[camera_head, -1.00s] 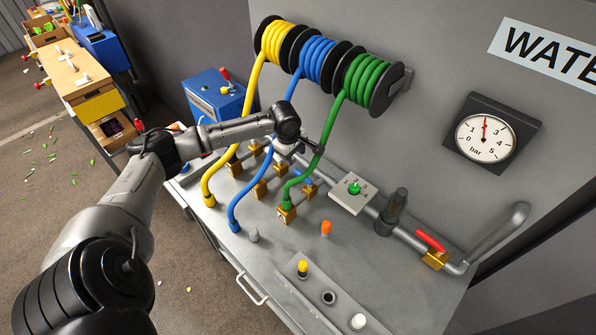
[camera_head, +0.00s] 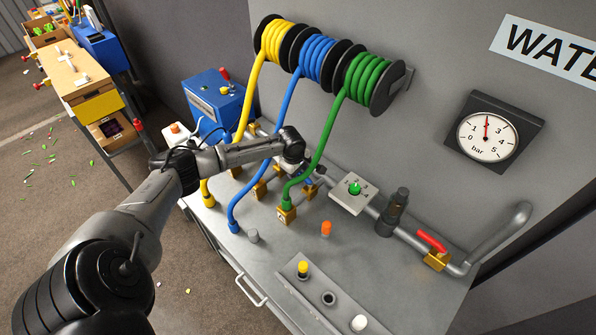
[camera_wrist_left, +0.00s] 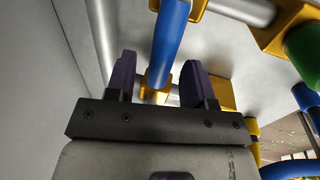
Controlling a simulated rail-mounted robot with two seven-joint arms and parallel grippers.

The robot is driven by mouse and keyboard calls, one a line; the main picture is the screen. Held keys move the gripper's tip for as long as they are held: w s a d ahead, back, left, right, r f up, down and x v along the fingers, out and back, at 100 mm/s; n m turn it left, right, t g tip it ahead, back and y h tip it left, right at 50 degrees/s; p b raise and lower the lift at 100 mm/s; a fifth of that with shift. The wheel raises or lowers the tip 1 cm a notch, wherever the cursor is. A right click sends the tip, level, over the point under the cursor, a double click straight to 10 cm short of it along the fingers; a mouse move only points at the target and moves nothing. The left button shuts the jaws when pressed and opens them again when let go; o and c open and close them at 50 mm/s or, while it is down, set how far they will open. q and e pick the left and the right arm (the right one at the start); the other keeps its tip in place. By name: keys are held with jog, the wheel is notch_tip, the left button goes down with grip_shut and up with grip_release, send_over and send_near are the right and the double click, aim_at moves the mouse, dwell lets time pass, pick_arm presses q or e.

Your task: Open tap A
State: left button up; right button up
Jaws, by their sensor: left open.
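My left gripper (camera_head: 306,178) is low over the brass fittings on the bench, beside the green hose and partly hidden by it and by my wrist. It also shows in the left wrist view (camera_wrist_left: 160,82), with its two dark purple fingers open. A blue cylindrical part (camera_wrist_left: 171,35) and a brass fitting (camera_wrist_left: 157,78) show between and beyond the fingers; I cannot tell whether they touch. Brass valve fittings (camera_head: 287,214) sit at the hose ends. No letter A is readable, so I cannot tell which tap is tap A. My right gripper is not in view.
Yellow, blue and green hoses (camera_head: 328,140) hang from wall reels to the bench. A grey pipe carries a plate with a green knob (camera_head: 354,188), and a red lever valve (camera_head: 432,241) is at right. A pressure gauge (camera_head: 487,136) is on the wall. The front bench (camera_head: 262,262) has free room.

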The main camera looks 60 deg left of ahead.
pick_arm(q)
grip_shut()
dwell(0.3)
